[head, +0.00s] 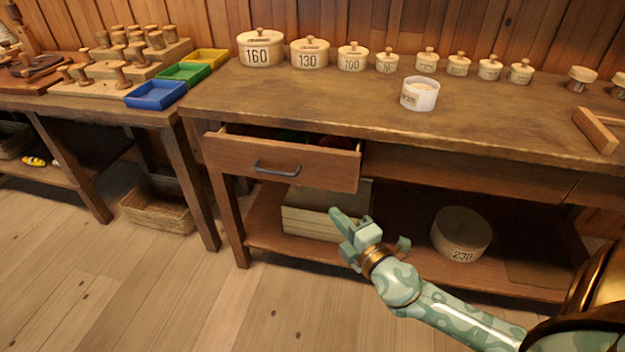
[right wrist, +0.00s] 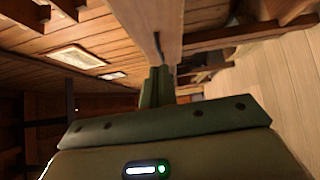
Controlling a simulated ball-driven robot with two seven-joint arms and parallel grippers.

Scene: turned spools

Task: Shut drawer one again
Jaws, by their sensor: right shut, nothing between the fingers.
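The wooden drawer (head: 300,165) is pulled out of the left part of the workbench, with a dark metal handle (head: 277,169) on its front. Red and green contents show dimly inside. My right gripper (head: 340,218) is shut and empty. In the head view it is just below the right half of the drawer front, apart from the handle. In the right wrist view the closed fingers (right wrist: 157,85) point towards the drawer front (right wrist: 150,22), whose handle shows just beyond their tips. I cannot tell whether they touch it. My left gripper is not in view.
Lidded round boxes, several numbered, line the back of the bench top (head: 290,85). A white open tub (head: 420,94) stands nearer the front. A slatted crate (head: 310,212) and a round box marked 230 (head: 461,234) sit on the lower shelf. The floor in front is clear.

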